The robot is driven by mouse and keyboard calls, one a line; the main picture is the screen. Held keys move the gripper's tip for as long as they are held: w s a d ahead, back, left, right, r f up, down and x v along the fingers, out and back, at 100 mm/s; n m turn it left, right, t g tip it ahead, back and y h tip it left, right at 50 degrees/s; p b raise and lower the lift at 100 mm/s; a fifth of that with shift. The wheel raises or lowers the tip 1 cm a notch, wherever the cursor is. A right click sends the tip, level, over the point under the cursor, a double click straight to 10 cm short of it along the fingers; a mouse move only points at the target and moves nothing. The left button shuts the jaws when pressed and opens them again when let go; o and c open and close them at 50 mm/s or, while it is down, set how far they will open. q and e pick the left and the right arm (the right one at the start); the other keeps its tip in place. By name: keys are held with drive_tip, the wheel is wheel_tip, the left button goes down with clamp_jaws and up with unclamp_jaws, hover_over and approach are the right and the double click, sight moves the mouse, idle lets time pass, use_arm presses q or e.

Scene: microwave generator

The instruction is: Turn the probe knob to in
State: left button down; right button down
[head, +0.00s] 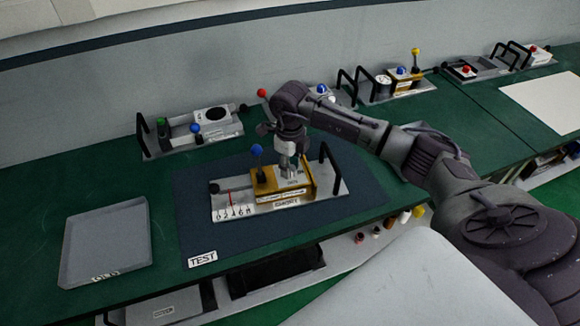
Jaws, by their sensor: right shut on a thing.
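A test module with a yellow block and a silver base plate (258,208) lies on the dark blue mat marked TEST. It has a blue ball lever (257,150), a red pointer over a printed scale, and a black handle at its right end. My right gripper (287,157) points straight down over the yellow block. It is shut on a small silver knob (287,168) on top of the block. The gripper hides most of the knob, and I cannot tell which way it is turned. The small labels beside it are too small to read. My left gripper is not in view.
An empty grey tray marked OLD (107,243) lies to the left of the mat (205,240). Several other modules with black handles stand along the wall. A red ball lever (263,93) stands just behind my right gripper. The green bench between tray and mat is clear.

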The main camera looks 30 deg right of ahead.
drive_tip(key=n+b, duration=0.8)
drive_tip(key=shift+f+n+b, duration=0.2)
drive_tip(key=shift+n+b, duration=0.1)
drive_tip(key=n+b, duration=0.3)
drive_tip(key=n, duration=0.1)
drive_tip(key=shift+r, duration=0.1)
drive_tip(key=shift+r+n+b, duration=0.15)
drive_tip(key=shift+n+b, duration=1.1)
drive_tip(key=shift+n, duration=1.05)
drive_tip(key=c, duration=0.8)
unclamp_jaws()
drive_tip(key=shift+o, duration=0.2)
